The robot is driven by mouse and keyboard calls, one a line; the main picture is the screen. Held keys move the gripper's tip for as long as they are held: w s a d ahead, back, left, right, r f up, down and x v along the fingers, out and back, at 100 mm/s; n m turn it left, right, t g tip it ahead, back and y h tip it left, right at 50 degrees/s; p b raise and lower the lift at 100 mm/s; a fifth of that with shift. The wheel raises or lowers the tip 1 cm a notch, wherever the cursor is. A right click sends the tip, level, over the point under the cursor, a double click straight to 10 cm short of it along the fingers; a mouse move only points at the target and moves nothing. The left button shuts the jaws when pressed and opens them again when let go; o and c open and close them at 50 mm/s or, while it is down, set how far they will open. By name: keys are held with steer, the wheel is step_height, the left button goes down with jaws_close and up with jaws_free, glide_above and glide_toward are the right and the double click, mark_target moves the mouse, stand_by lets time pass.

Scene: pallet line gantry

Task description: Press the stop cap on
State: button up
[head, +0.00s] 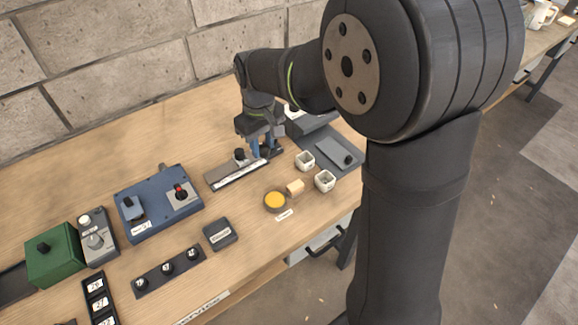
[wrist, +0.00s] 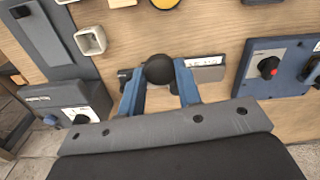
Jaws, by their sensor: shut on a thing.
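My gripper (head: 262,150) points down over a grey plate (head: 218,176) with a white label strip, near the wall side of the bench. In the wrist view its blue fingers (wrist: 160,82) are shut on a round black knob (wrist: 158,70). The labelled plate shows beside and behind the fingers. In the head view a black knob (head: 239,154) shows just left of the fingers. I cannot tell whether it is the same one, nor whether the held knob touches the plate. No part is clearly marked as the stop cap.
A blue box (head: 150,218) with a red-tipped switch (head: 181,191) stands left of the plate. A grey panel (head: 333,152) lies right.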

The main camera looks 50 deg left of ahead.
glide_toward(239, 151)
steer(key=shift+f, duration=3.05)
steer(key=shift+f, duration=0.2)
steer(key=o, duration=1.5)
step_height(239, 151, up, 7)
stand_by(0.4)
